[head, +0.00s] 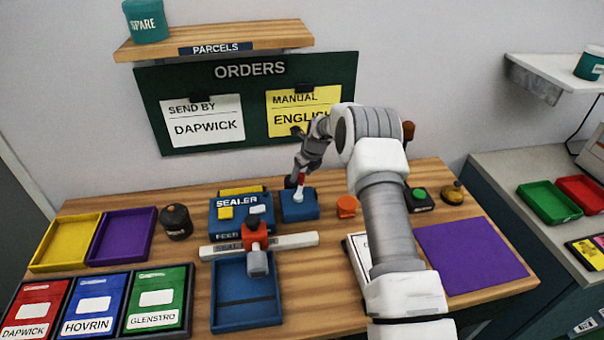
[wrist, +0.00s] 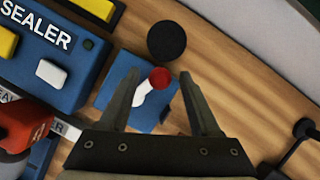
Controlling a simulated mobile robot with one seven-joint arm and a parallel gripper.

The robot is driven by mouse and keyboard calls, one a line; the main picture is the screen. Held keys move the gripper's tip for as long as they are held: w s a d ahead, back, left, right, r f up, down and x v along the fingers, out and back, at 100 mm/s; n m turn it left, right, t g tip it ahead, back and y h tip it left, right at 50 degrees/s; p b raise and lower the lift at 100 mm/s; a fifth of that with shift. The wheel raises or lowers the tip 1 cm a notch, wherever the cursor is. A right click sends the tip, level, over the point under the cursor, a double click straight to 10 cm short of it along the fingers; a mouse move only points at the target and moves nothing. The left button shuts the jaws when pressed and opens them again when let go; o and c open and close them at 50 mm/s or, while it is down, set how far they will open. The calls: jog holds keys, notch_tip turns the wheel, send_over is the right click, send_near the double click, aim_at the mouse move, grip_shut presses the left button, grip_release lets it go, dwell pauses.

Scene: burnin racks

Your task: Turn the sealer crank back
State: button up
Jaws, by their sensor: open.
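The sealer (head: 240,213) is a blue machine with yellow and white buttons, left of centre in the head view. Its crank is on a blue box (head: 299,208) at the sealer's right. The crank has a white arm (wrist: 145,97) and a red knob (wrist: 160,79). My gripper (head: 298,178) is over the crank. In the wrist view my gripper (wrist: 159,76) is open, with the red knob between its fingertips in the picture. I cannot tell whether a finger touches it or how far above it the fingers are.
A pale bar (head: 297,240) with an orange and grey handle (head: 256,240) crosses the blue tray (head: 246,308) in front. An orange piece (head: 347,206) stands right of the crank box. A dark disc (wrist: 166,41) shows beyond the knob. A purple mat (head: 470,255) lies right.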

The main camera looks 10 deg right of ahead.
grip_shut()
dwell(0.4)
jog(key=n+b, duration=0.1)
jog(key=a+n+b, duration=0.1)
jog(key=shift+w+f+n+y, duration=0.2)
jog(key=shift+n+y, duration=0.1)
jog(key=shift+y, duration=0.1)
jog(key=n+b, duration=0.1)
jog(key=n, duration=0.1)
jog(key=a+n+g+y, duration=0.1)
jog(key=shift+a+r+n+b, duration=0.1)
jog(key=shift+a+n+b, duration=0.2)
jog(key=shift+n+b, duration=0.1)
jog(key=n, duration=0.1)
jog(key=a+n+g, duration=0.1)
jog(key=shift+s+n+g+y, duration=0.1)
jog(key=shift+n+g+y, duration=0.2)
jog(key=shift+s+a+r+n+g+b, duration=0.1)
jog(key=shift+s+a+n+g+b, duration=0.1)
jog(key=shift+n, duration=0.3)
jog(key=shift+s+a+n+g+b, duration=0.1)
jog(key=shift+a+n+b, duration=0.1)
jog(key=shift+n, duration=0.3)
jog(key=shift+s+a+n+g, duration=0.15)
jog(key=shift+a+n+g, duration=0.2)
jog(key=shift+n, duration=0.45)
jog(key=shift+d, duration=0.1)
